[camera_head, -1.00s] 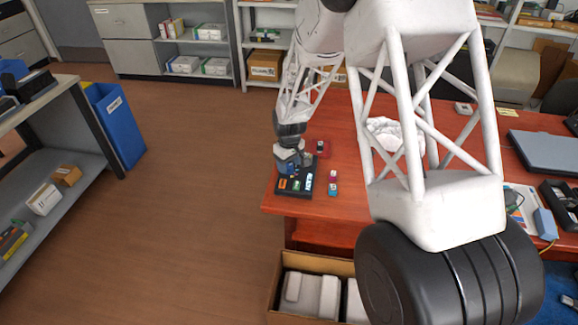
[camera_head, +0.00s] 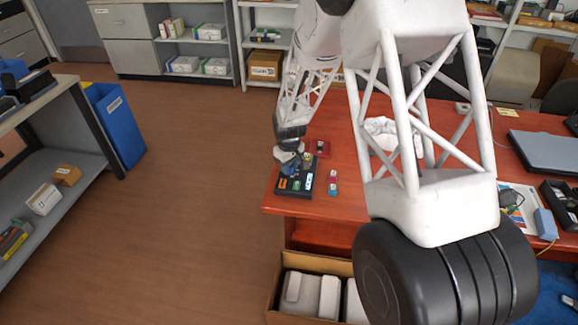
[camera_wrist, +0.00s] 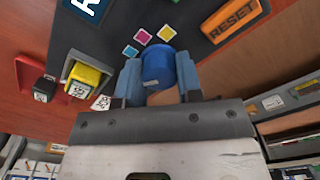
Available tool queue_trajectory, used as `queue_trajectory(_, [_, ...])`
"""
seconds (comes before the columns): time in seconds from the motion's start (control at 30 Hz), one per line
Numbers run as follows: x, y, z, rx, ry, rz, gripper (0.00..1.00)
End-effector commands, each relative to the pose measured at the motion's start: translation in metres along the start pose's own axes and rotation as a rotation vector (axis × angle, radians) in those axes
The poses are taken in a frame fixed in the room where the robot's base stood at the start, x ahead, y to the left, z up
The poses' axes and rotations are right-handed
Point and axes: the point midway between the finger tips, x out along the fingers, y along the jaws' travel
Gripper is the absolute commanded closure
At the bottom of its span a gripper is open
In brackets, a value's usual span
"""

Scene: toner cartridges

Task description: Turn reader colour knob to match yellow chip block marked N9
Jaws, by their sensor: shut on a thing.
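The reader (camera_head: 292,190) is a dark box near the front left corner of the red-brown desk. In the wrist view my gripper (camera_wrist: 158,82) is shut on the blue colour knob (camera_wrist: 157,64), one finger on each side. I cannot see a pointer on the knob. A yellow chip block (camera_wrist: 84,80) sits in the reader, left of the knob; its label is too small to read. In the head view my gripper (camera_head: 291,160) is over the reader's far part.
An orange RESET button (camera_wrist: 234,18) is right of the knob. Pink (camera_head: 333,174) and teal (camera_head: 332,189) blocks lie right of the reader. An open carton (camera_head: 284,309) stands below the desk's front edge.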

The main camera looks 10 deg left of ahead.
Motion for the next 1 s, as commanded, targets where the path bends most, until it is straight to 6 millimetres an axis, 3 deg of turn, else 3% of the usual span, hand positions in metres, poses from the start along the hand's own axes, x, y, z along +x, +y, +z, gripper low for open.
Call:
queue_trajectory(0.47, [-0.0006, 0.0002, -0.0002, 0.146, 0.001, 0.0, 0.91])
queue_trajectory(1.0, [0.0, 0.0001, 0.0003, 0.619, -0.001, 0.0, 0.91])
